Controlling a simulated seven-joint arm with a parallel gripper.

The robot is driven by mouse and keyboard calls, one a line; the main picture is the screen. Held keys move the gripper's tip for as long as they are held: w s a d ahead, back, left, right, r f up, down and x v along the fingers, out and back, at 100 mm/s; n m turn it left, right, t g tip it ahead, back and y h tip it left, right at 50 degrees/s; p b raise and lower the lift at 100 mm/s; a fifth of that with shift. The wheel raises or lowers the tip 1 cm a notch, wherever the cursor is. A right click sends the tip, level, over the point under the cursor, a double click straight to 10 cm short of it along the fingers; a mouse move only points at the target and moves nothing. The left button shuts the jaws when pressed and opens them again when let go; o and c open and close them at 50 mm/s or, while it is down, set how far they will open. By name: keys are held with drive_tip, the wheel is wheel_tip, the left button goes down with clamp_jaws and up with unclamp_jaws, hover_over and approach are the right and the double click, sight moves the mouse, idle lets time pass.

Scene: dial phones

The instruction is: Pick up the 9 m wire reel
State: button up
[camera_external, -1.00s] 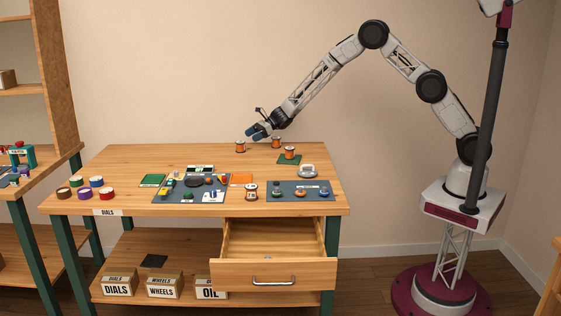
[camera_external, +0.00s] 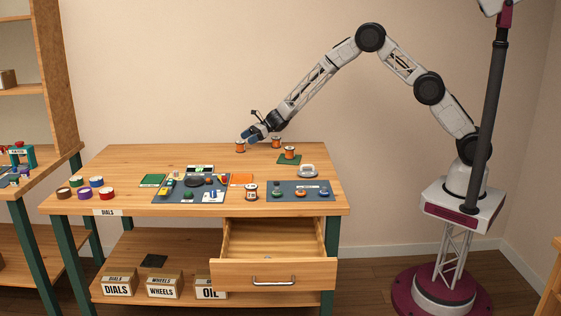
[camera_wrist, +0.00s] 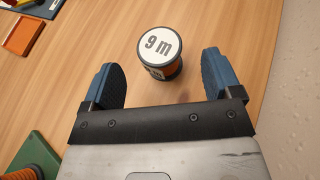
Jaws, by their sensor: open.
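The 9 m wire reel (camera_wrist: 161,50) stands upright on the table in the wrist view, with a white top marked "9 m" and an orange winding below. It sits a little beyond and between the two blue fingers of my gripper (camera_wrist: 165,80), with a gap on each side. The fingers are open and hold nothing. In the external view my gripper (camera_external: 247,138) is at the back of the table, and the reel (camera_external: 240,147) shows just below its fingertips, partly overlapped by them.
The wall is close behind the table's back edge. A dark blue mat (camera_external: 172,194) with small parts lies nearer the front. The drawer (camera_external: 275,270) is pulled out.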

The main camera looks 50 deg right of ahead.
sight(240, 142)
drive_tip(key=shift+x, duration=2.55)
drive_tip(key=shift+f, duration=0.1)
drive_tip(key=c, duration=1.1)
drive_tip(key=shift+o, duration=0.2)
